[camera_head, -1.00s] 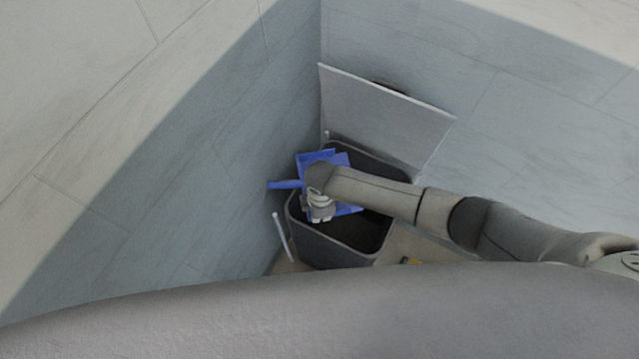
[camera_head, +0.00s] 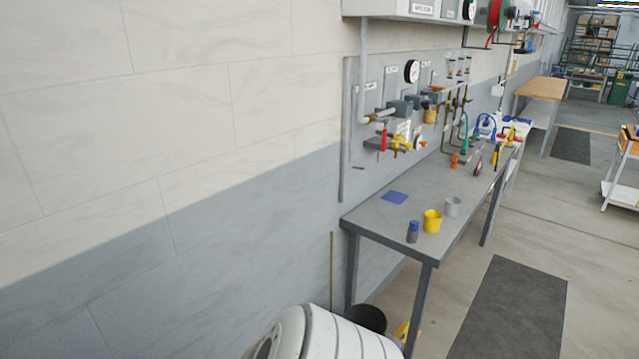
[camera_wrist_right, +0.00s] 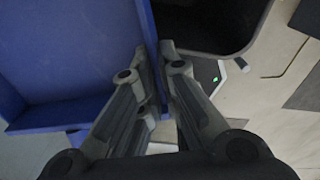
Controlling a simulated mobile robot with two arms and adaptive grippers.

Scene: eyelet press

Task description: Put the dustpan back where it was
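The blue dustpan (camera_wrist_right: 70,60) fills the left of the right wrist view. My right gripper (camera_wrist_right: 160,55) has its fingertips close together on the dustpan's right-hand edge and appears shut on it. A dark open bin (camera_wrist_right: 208,22) lies beyond the fingertips, to the right of the dustpan. The dustpan's handle is not clearly visible. Neither gripper nor the dustpan can be made out in the head view. A dark bin (camera_head: 366,318) shows there on the floor by the near end of the workbench.
A thin upright stick (camera_head: 331,270) is by the wall. A dark floor mat (camera_head: 510,310) lies to the right.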

